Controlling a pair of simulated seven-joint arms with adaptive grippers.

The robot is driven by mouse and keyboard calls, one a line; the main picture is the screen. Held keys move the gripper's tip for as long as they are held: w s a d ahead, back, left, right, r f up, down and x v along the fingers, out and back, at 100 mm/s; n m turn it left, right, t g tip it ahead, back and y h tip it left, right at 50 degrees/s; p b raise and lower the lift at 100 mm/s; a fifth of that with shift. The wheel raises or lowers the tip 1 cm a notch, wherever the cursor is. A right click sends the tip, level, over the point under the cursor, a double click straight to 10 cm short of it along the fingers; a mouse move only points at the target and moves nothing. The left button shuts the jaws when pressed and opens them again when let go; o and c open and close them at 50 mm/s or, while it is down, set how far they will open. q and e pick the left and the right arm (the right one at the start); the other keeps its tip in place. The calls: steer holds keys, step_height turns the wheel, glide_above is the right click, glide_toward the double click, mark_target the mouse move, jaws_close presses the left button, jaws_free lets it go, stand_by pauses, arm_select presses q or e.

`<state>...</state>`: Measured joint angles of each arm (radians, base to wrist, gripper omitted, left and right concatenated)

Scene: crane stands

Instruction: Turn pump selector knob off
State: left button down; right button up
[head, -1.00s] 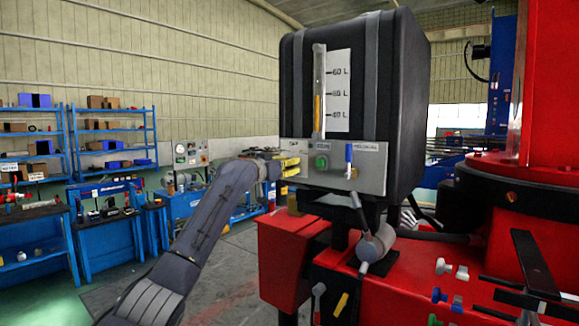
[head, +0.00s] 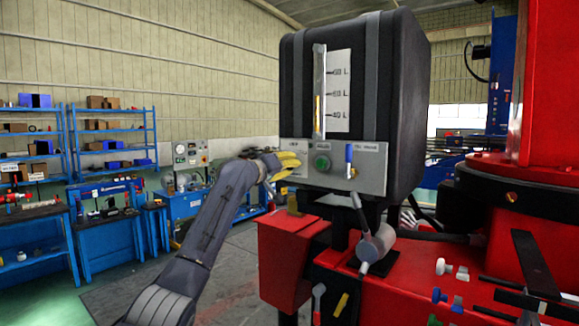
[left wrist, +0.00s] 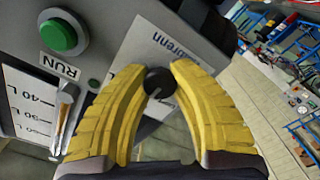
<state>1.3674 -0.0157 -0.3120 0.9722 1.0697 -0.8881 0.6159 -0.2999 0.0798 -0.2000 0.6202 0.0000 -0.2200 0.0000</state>
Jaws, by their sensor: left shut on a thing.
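The grey control panel (head: 373,172) is on the lower front of the black tank. A small round black knob (left wrist: 160,85) sits on the panel in the left wrist view. My left gripper (head: 296,164) is at the panel's left end, and its yellow fingers hide the knob in the head view. In the left wrist view my left gripper (left wrist: 159,72) is shut on the knob, with one fingertip on each side. Any off mark by the knob cannot be read. My right gripper is not in view.
A green RUN button (head: 323,163) and a blue-handled lever (head: 349,154) are on the panel to the right of the gripper. The black tank (head: 400,95) rises above. A red machine body (head: 285,265) with levers lies below. Blue shelves (head: 110,148) stand far left.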

arm_select(q)
steer(key=shift+d+f+n, duration=0.15)
steer(key=shift+f+n, duration=0.3)
steer(key=shift+n, duration=0.05)
steer(key=c, duration=1.7)
jaws_free()
steer(key=o, duration=0.7)
steer(key=shift+r, duration=0.3)
steer(key=shift+o, duration=0.2)
steer(key=v, duration=1.2)
